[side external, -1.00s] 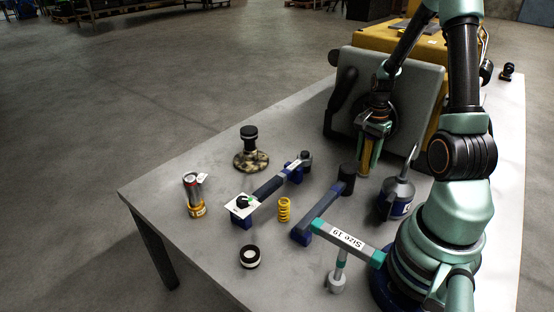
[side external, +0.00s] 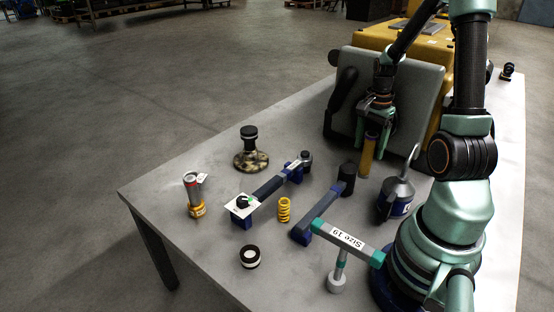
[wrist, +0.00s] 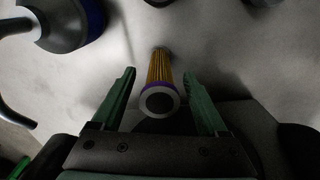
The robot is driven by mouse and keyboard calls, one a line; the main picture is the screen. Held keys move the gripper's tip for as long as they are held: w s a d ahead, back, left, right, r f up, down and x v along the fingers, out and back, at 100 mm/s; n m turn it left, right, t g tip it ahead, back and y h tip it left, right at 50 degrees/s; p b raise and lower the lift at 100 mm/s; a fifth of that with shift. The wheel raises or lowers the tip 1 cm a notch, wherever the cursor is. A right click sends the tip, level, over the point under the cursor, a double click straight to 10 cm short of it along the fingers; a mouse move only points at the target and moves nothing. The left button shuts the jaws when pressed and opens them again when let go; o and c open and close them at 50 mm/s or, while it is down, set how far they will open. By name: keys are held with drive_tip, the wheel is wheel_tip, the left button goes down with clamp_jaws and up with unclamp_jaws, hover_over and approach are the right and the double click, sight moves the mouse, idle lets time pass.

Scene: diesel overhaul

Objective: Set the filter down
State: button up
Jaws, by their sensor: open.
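The filter is a yellow pleated cylinder (side external: 368,157) standing upright on the table, in front of the grey panel of the yellow machine. In the wrist view the filter (wrist: 159,88) shows a purple band and a pale end ring with a dark centre, facing the camera. My gripper (side external: 374,120) is above the filter in the side view. In the wrist view my gripper (wrist: 159,92) has its green fingers spread on either side of the filter, with a gap on both sides. It holds nothing.
A blue oil can (side external: 397,198) stands right of the filter. The table's left part has free room.

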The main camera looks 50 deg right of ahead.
wheel_tip(320, 180, up, 8)
drive_tip(key=shift+r, duration=0.1)
drive_tip(key=w+a+r+n+t, duration=0.1)
drive_tip(key=a+r+n+t, duration=0.1)
drive_tip(key=a+n, duration=0.4)
drive_tip(key=w+a+r+n+t, duration=0.1)
drive_tip(key=w+a+r+n, duration=0.1)
drive_tip(key=a+r+n, duration=0.2)
drive_tip(key=w+a+r+n+t, duration=0.1)
drive_tip(key=a+r+n+t, duration=0.1)
drive_tip(key=a+n, duration=0.8)
drive_tip(key=a+r, duration=0.1)
drive_tip(key=a, duration=0.6)
drive_tip(key=shift+w+t, duration=0.25)
drive_tip(key=shift+t, duration=0.05)
